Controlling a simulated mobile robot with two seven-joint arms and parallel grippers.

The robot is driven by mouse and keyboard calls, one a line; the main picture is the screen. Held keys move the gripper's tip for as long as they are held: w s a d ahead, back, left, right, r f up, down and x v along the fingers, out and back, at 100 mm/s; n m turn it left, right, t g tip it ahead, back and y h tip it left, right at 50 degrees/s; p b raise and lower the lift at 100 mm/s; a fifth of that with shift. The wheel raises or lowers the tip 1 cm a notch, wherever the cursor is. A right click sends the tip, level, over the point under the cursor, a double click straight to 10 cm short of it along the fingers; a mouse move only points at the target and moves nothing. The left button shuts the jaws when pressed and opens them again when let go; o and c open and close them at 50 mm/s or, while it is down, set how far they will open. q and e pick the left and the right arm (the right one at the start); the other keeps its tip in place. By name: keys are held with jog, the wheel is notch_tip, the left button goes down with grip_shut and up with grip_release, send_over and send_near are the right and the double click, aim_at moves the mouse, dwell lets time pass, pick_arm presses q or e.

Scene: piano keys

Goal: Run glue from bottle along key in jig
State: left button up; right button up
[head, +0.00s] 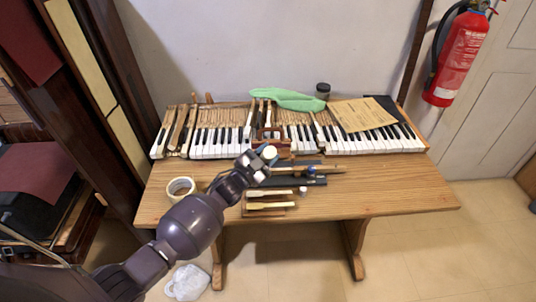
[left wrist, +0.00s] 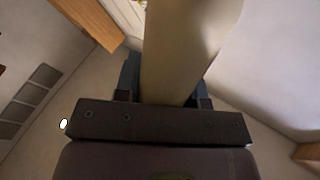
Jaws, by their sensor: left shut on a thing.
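My left gripper (head: 257,162) reaches over the table from the left, above the front of the keyboard. It is shut on a pale beige, rounded body, apparently the glue bottle (left wrist: 180,45), which fills the space between the fingers in the left wrist view. In the head view, a round white end (head: 270,152) shows at the gripper, probably part of the bottle. The dark blue-grey jig (head: 314,182) lies just right of the gripper, with a wooden key (head: 325,169) along it. The gripper partly hides the jig's left end. My right gripper is not in view.
A row of piano keys (head: 215,143) spans the back of the table (head: 390,184). A green cloth-like item (head: 287,99), a dark jar (head: 323,90) and papers (head: 362,114) are behind. The right front is clear.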

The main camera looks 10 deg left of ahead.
pick_arm(q)
notch_tip(320, 180, up, 3)
jog(key=shift+r+p, duration=0.15)
jog(key=shift+p, duration=1.05)
jog(key=shift+r+p, duration=0.65)
jog(key=shift+r, duration=0.3)
jog(key=shift+r+p, duration=0.6)
jog(key=shift+r, duration=0.8)
